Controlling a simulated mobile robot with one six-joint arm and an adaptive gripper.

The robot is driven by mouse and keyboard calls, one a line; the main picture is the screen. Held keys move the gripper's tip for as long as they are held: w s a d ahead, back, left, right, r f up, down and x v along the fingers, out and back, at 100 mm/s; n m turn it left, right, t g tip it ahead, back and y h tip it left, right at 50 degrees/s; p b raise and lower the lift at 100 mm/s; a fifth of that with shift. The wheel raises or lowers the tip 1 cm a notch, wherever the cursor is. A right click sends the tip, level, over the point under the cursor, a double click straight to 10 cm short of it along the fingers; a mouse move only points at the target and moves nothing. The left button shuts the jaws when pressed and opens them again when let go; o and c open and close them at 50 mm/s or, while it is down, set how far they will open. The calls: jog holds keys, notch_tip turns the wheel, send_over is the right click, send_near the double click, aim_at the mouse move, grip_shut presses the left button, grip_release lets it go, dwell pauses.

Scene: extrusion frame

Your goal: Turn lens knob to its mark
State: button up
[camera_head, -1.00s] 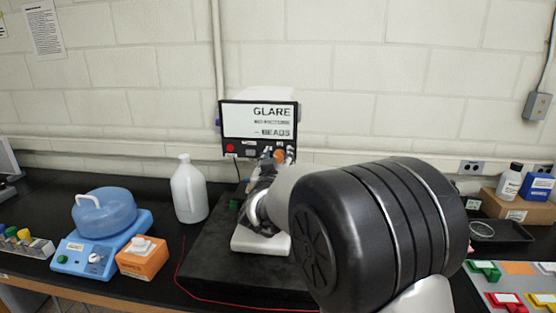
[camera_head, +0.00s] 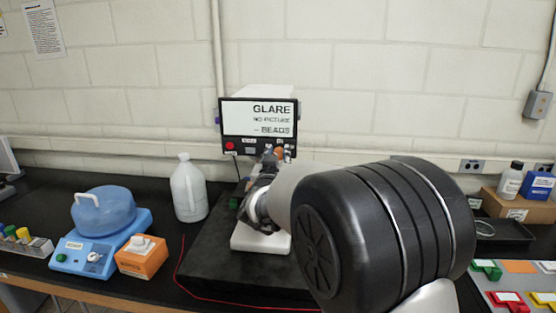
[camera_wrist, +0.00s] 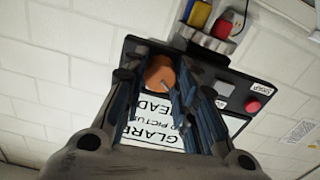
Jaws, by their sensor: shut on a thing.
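The lens knob looks to be the round orange knob (camera_wrist: 160,72) on the dark front panel of the device. A small light line shows on its face; its mark cannot be made out. In the head view the knob (camera_head: 279,151) shows just past my wrist. My gripper (camera_wrist: 161,80) has its two dark fingers on either side of the knob and is shut on it. The device's screen (camera_head: 258,117) reads GLARE, NO PICTURE, BEADS. In the head view my own arm hides the fingers and part of the panel.
A red button (camera_wrist: 253,106) sits on the same panel. Red and yellow parts (camera_wrist: 205,14) show beside the panel in the wrist view. A white jug (camera_head: 189,190) and an orange box (camera_head: 142,257) stand left of my arm. A black tray (camera_head: 502,236) lies to the right.

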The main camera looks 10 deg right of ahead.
jog(key=m+b, duration=0.7)
jog(key=m, duration=0.3)
jog(key=shift+m, duration=0.4)
dwell(0.4)
jog(key=o, duration=1.1)
jog(key=v, duration=1.2)
